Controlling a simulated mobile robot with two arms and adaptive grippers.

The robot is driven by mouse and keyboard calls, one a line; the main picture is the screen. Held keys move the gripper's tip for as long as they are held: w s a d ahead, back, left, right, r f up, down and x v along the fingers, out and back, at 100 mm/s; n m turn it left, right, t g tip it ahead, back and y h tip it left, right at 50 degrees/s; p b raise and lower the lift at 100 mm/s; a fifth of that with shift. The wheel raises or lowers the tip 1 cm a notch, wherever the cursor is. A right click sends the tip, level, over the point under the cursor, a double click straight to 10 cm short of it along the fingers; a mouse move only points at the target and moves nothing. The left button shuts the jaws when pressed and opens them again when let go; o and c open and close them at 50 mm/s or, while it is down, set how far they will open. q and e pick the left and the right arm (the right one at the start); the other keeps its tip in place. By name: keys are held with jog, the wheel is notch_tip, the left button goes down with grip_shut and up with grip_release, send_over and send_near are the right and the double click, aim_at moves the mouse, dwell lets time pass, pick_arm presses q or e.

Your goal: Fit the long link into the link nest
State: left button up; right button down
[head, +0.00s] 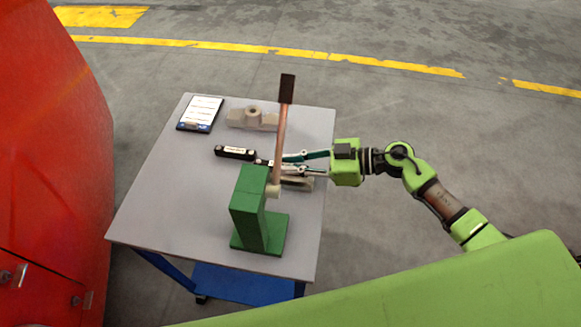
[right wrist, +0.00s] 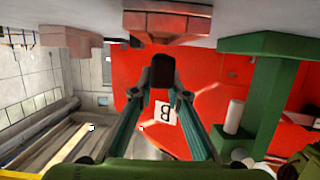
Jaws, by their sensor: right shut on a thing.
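My right gripper (head: 288,163) reaches in from the right over the table, beside the green stand's lever. In the right wrist view its two fingers (right wrist: 162,92) are closed on a dark link (right wrist: 162,72), seen nearly end-on. In the head view only a dark end of this held link (head: 261,162) shows left of the lever; the lever and fingers hide the rest. Another black link with a white label (head: 235,152) lies on the table, just left. A beige block (head: 298,184) sits partly hidden below the gripper. I cannot tell which block is the link nest. My left gripper is not in view.
The green stand (head: 249,205) with its tall copper lever (head: 281,140) rises close to the gripper. A beige block with a round boss (head: 252,119) and a clipboard (head: 201,112) lie at the back. The table's left front (head: 175,205) is clear. A red body (head: 60,160) stands left.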

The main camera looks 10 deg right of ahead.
jog(key=shift+w+f, duration=0.1)
jog(key=shift+f, duration=1.15)
jog(key=c, duration=2)
grip_release()
jog(key=shift+f, duration=0.15)
jog(key=shift+o, duration=0.2)
jog(key=shift+d, duration=0.35)
jog(key=b+v, duration=0.2)
jog(key=v, duration=0.9)
jog(key=shift+r, duration=0.3)
